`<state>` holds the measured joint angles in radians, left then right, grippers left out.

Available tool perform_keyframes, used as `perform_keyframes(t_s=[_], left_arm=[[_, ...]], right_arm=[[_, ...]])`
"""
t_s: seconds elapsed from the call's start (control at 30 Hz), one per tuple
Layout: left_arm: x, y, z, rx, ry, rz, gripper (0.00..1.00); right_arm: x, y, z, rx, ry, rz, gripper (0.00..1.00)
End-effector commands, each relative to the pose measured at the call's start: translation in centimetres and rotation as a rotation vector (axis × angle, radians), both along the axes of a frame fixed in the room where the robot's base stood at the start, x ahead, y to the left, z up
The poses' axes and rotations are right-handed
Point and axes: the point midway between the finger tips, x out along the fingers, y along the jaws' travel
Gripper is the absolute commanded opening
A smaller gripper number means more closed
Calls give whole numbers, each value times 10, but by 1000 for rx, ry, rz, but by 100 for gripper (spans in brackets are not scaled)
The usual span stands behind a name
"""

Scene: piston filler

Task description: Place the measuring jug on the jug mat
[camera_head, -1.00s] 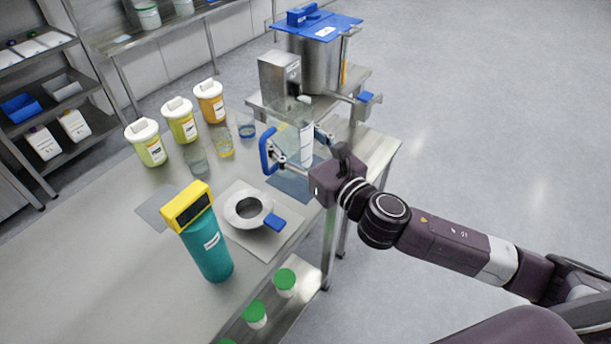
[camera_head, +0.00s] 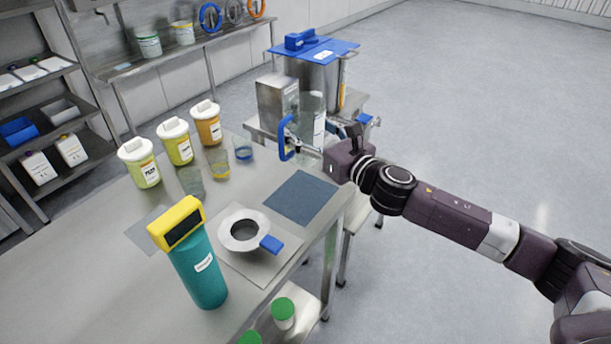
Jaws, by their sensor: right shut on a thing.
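The measuring jug (camera_head: 312,110) is clear, with a blue handle (camera_head: 287,138) on its left side. My right gripper (camera_head: 332,140) is shut on the jug and holds it upright near the filler, at the table's far right end. The gripper partly hides the jug's lower part. A flat blue-grey mat (camera_head: 302,197), which looks like the jug mat, lies bare on the table, nearer than the jug. The jug appears beyond the mat's far edge; its height above the table is hard to tell. My left gripper is not in view.
The steel filler with a blue-lidded hopper (camera_head: 313,75) stands behind the jug. A teal bottle with yellow top (camera_head: 201,265), lidded tubs (camera_head: 175,142) and clear beakers (camera_head: 218,161) stand left.

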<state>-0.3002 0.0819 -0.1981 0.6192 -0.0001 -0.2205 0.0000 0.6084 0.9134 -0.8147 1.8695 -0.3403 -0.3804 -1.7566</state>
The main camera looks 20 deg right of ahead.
Motion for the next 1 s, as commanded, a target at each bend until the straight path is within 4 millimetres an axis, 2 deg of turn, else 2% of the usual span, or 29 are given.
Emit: perform_keyframes(t_s=[0.03, 0.1, 0.2, 0.3, 0.53, 0.77, 1.0], left_arm=[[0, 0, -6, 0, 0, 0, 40], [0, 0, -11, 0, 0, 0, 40], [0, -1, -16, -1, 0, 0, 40], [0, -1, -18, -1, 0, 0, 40], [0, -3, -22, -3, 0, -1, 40], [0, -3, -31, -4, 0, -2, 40], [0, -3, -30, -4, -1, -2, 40]], right_arm=[[-1, 0, -19, 4, 7, -1, 20], [0, 1, -37, 5, 5, -1, 20], [-1, 1, -59, 4, 3, 0, 20], [-1, 1, -73, 2, 2, 0, 20], [0, 0, -87, 1, -1, 1, 20], [0, 0, -121, 2, 1, -1, 20], [0, 0, -122, -1, -3, 0, 20]])
